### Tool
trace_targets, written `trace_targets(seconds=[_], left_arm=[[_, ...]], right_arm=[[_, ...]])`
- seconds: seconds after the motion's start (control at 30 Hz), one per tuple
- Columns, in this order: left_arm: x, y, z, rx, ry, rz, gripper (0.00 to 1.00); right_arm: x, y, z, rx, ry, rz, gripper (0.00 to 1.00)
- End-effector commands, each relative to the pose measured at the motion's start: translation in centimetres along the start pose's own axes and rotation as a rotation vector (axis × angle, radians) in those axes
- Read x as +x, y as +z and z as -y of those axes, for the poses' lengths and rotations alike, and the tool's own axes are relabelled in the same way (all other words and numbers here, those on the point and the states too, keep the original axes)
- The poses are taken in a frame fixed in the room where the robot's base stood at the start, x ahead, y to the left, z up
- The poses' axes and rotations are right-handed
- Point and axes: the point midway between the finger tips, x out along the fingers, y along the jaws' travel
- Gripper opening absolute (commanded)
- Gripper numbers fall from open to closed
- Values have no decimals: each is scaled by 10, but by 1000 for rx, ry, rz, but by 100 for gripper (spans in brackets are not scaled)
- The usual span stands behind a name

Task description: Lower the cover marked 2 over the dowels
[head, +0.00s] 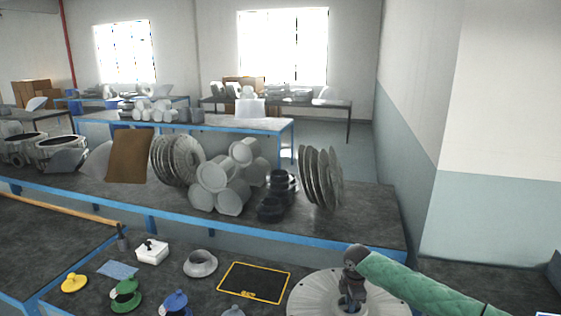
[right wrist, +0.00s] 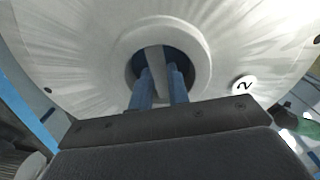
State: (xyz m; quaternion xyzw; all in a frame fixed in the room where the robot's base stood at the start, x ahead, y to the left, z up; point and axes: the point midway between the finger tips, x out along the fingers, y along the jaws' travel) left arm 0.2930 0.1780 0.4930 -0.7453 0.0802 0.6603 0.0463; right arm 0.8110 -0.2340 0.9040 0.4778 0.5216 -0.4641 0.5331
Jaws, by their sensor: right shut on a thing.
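The cover marked 2 (head: 310,290) is a wide, pale round disc at the bottom right of the head view. In the right wrist view the cover (right wrist: 80,65) fills the top, with a round "2" label (right wrist: 244,84) right of its hub. My right gripper (head: 352,296) comes down over the cover's middle. Its blue fingers (right wrist: 158,88) are shut on a pale bar in the dark hub opening. No dowels show in either view; whatever lies under the cover is hidden. My left gripper is not in view.
A black mat with a yellow border (head: 254,282) lies left of the cover. Farther left are a grey flanged part (head: 200,263), a white box (head: 152,251), and blue, green (head: 125,293) and yellow (head: 74,283) parts. A bench behind holds discs and white cylinders (head: 214,174).

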Motion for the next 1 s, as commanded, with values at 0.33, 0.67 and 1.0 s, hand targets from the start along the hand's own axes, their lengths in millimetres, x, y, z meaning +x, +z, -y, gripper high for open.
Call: trace_targets(seconds=[0.33,0.67,1.0], left_arm=[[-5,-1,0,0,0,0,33],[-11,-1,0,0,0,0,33],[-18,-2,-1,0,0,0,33]], right_arm=[[-8,0,-1,0,3,-1,0],[-16,0,-2,0,3,-1,0],[-24,0,-2,0,3,-1,0]])
